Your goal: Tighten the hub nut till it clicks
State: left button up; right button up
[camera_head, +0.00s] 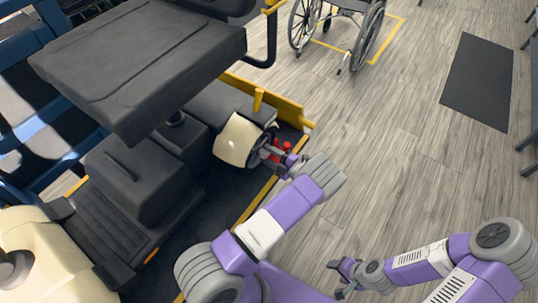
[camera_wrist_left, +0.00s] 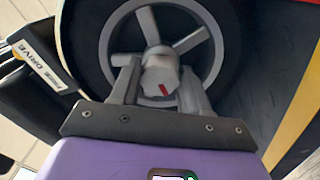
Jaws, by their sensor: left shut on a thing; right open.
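The hub nut (camera_wrist_left: 160,76) is a grey faceted nut with a red mark on its face, at the middle of a spoked wheel (camera_wrist_left: 202,65) in the left wrist view. My left gripper (camera_wrist_left: 159,84) has a finger on each side of the nut and is shut on it. In the head view my left gripper (camera_head: 275,157) reaches the scooter's rear wheel (camera_head: 259,150) beside the cream fender (camera_head: 235,141), and it hides the nut. My right gripper (camera_head: 341,274) is open and empty above the floor, at the lower right.
A lever labelled DRIVE (camera_wrist_left: 40,78) stands beside the wheel. A yellow rail (camera_head: 290,112) runs behind the scooter. A wheelchair (camera_head: 368,38) and a dark mat (camera_head: 478,82) are farther off.

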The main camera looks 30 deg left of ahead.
pick_arm(q)
jog(key=shift+s+f, duration=0.1)
jog(key=o, duration=1.1)
jog(key=shift+c, duration=0.2)
jog(key=shift+d, duration=0.1)
jog(key=d, duration=0.7)
jog(key=shift+s+d+p, duration=0.25)
jog(key=shift+p, duration=0.15)
